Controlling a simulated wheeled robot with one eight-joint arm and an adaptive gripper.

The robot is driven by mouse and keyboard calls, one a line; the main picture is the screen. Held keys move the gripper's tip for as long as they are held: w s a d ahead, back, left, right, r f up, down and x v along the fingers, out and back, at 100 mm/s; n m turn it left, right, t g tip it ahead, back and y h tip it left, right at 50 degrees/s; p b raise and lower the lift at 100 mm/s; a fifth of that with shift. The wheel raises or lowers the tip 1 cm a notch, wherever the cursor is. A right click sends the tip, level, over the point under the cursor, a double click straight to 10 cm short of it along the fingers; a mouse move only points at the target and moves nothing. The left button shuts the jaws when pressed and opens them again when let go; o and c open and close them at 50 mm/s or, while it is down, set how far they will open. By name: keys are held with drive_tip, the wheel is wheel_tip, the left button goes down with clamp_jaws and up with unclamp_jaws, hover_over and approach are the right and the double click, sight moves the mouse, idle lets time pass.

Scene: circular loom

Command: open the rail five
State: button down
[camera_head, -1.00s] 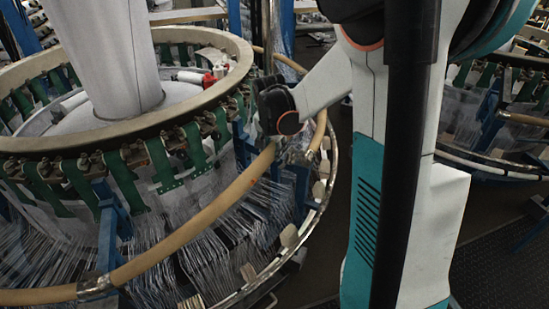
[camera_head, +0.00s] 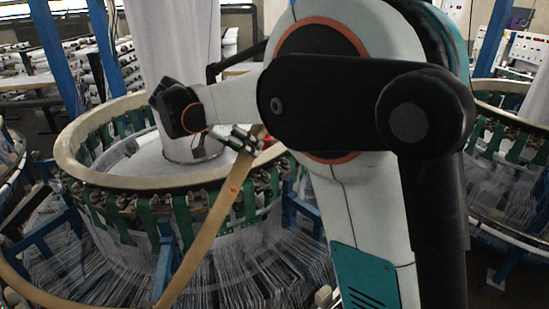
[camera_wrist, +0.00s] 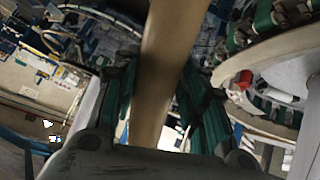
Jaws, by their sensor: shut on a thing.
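The rail is a tan curved bar (camera_head: 215,222). It slants up from the lower left to my gripper (camera_head: 243,141), with its held end above the loom's ring. In the wrist view the rail (camera_wrist: 168,60) runs between the two dark green-sided fingers of my gripper (camera_wrist: 158,105), which are shut on it. A small orange mark shows on the rail. The rail's far lower part leaves the head view at the bottom left. My arm hides the right side of the loom.
The loom's wooden ring (camera_head: 75,150) carries green straps and surrounds a white fabric column (camera_head: 180,60). White threads (camera_head: 270,265) fan out below. Blue posts (camera_head: 165,270) stand near the rail. Another loom (camera_head: 510,190) is at the right.

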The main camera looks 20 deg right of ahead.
drive_tip(key=w+a+r+h, duration=0.1)
drive_tip(key=a+r, duration=0.2)
drive_tip(key=a, duration=0.3)
drive_tip(key=shift+w+r+p, duration=0.2)
drive_tip(key=shift+w+p, duration=0.05)
drive_tip(key=shift+p, duration=0.15)
drive_tip(key=c, duration=1)
unclamp_jaws()
drive_tip(key=shift+r, duration=0.1)
drive_tip(key=v, duration=1.1)
drive_tip(key=shift+a+r, duration=0.1)
drive_tip(key=shift+a, duration=0.35)
